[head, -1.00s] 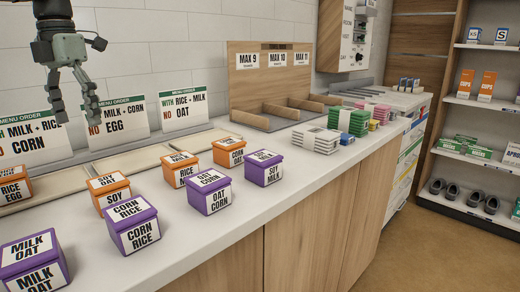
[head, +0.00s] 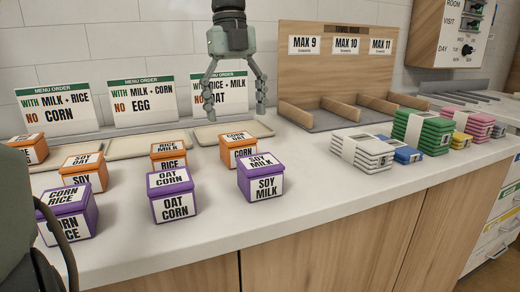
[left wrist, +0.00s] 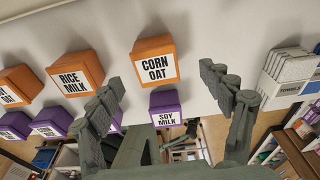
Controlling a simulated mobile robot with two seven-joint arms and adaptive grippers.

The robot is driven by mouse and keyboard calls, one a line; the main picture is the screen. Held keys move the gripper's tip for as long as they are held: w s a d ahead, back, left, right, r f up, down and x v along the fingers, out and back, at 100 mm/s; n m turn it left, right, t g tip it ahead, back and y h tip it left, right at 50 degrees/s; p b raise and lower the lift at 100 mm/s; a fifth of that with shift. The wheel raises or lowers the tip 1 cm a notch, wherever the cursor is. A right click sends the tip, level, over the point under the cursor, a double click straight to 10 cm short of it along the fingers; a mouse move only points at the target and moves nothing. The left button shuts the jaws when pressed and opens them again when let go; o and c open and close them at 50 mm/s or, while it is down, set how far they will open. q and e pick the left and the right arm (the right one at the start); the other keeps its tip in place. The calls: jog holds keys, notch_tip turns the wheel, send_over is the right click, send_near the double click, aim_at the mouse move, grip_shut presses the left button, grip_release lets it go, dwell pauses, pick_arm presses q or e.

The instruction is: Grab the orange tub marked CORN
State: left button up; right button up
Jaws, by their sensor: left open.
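The orange tub labelled CORN OAT (head: 238,150) stands on the counter, in the back row at the right end of the orange tubs. It also shows in the left wrist view (left wrist: 153,62), its lid label plain to read. My left gripper (head: 237,112) hangs fingers-down above this tub, open and empty. In the left wrist view the two fingers (left wrist: 160,82) are spread wide, with the tub between and beyond their tips. Clear space shows between the fingertips and the tub. My right gripper is not in view.
A purple SOY MILK tub (head: 261,178) stands close in front of the orange tub. A purple OAT CORN tub (head: 172,196) and an orange RICE MILK tub (head: 168,157) are to the left. White packs (head: 361,152) are to the right.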

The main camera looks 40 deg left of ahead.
aim_at(237, 137)
pick_arm(q)
jog(key=f, duration=0.4)
jog(key=s+d+f, duration=0.1)
jog(key=f, duration=0.2)
jog(key=shift+s+f, duration=0.1)
jog(key=shift+d, duration=0.1)
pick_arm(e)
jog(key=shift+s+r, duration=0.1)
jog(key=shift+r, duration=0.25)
pick_arm(q)
jog(key=shift+c, duration=0.2)
jog(key=c, duration=1.4)
